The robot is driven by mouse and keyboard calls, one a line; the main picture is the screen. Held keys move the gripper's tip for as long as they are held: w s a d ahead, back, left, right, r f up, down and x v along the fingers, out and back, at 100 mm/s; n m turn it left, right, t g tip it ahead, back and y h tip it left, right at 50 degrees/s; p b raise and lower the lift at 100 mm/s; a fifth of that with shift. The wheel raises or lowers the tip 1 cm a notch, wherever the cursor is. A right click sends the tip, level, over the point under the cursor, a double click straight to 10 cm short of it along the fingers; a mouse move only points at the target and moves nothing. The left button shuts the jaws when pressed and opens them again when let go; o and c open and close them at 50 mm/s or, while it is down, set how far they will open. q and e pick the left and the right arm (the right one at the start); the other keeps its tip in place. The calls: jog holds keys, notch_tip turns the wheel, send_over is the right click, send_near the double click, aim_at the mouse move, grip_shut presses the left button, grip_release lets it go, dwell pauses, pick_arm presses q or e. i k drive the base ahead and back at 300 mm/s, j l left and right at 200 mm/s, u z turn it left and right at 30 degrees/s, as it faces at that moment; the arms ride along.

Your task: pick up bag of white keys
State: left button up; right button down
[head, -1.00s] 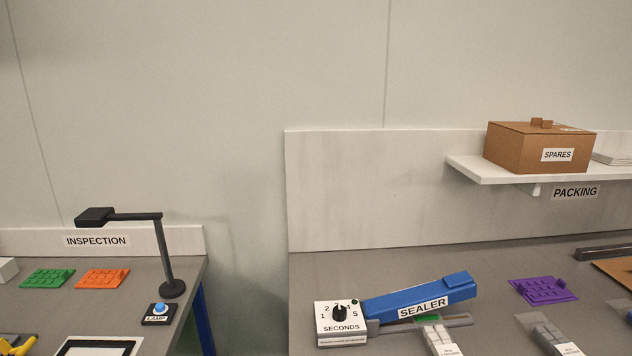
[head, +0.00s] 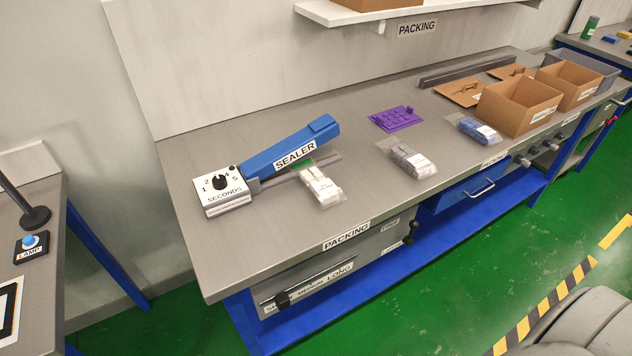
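A clear bag of white keys (head: 321,186) with a white label lies on the packing table, at the front edge of the blue sealer (head: 290,150). Its back end reaches the sealer's jaw, where a bit of green shows; I cannot tell whether it is inside the jaw. A bag of grey keys (head: 408,158) lies to its right, and a bag of blue keys (head: 474,130) lies further right. Neither of my grippers is in view.
A purple key tray (head: 397,118) lies behind the bags. Open cardboard boxes (head: 517,104) stand at the right. The lamp table (head: 40,285) is at left, across a gap. Green floor (head: 440,270) is free in front; a rounded grey object (head: 580,325) is at lower right.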

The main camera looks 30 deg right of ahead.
aim_at(321, 188)
jog(key=z, duration=0.4)
jog(key=k+l+z, duration=0.15)
jog(key=l+z, duration=0.3)
jog(key=l, duration=0.55)
jog(key=l+z, duration=0.5)
jog(key=l, duration=1.6)
jog(key=u, duration=1.7)
jog(key=i+l, duration=0.2)
jog(key=i, duration=0.2)
jog(key=i+l, duration=0.15)
jog(key=i, duration=0.3)
jog(key=k+z, duration=0.05)
